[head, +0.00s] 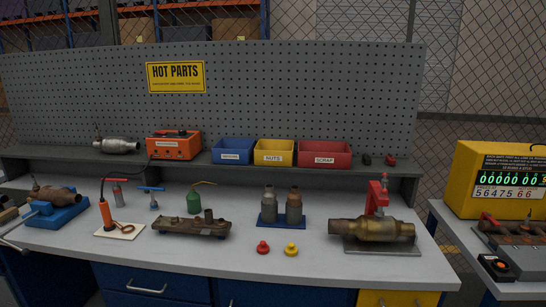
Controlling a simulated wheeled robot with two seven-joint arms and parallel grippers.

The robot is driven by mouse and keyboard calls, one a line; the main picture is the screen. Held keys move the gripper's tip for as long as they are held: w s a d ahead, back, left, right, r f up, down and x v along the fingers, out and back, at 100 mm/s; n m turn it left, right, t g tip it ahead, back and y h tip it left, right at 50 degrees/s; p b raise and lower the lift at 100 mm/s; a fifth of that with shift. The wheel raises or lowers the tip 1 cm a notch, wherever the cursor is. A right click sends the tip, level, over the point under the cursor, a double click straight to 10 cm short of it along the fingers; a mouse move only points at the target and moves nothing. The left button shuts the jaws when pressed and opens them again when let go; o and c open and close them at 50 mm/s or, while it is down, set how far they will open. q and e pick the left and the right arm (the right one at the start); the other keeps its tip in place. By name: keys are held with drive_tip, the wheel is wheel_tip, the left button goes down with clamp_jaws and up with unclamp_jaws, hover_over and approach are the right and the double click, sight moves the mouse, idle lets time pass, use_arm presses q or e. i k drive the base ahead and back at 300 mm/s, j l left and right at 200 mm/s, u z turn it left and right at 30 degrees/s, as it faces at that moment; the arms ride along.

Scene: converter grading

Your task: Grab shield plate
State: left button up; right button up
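A long, flat, rusty brown piece (190,230) lies on the grey workbench left of the middle, with a short upright stub on it. It looks most like the shield plate, but I cannot tell for sure. Another rusty converter (52,193) sits at a blue vise (60,212) at the far left. Neither of my grippers is in view.
Two bottle-like parts stand on a blue mat (281,222). A green oil can (194,202), an orange tool (106,214), a red knob (263,247) and a yellow knob (291,249) are nearby. Bins line the shelf (225,166). The front bench strip is clear.

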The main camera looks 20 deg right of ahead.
sight(165, 221)
drive_tip(key=i+l, duration=0.2)
drive_tip(key=i+l+u, duration=0.85)
drive_tip(key=u, duration=0.45)
drive_tip(key=k, duration=0.05)
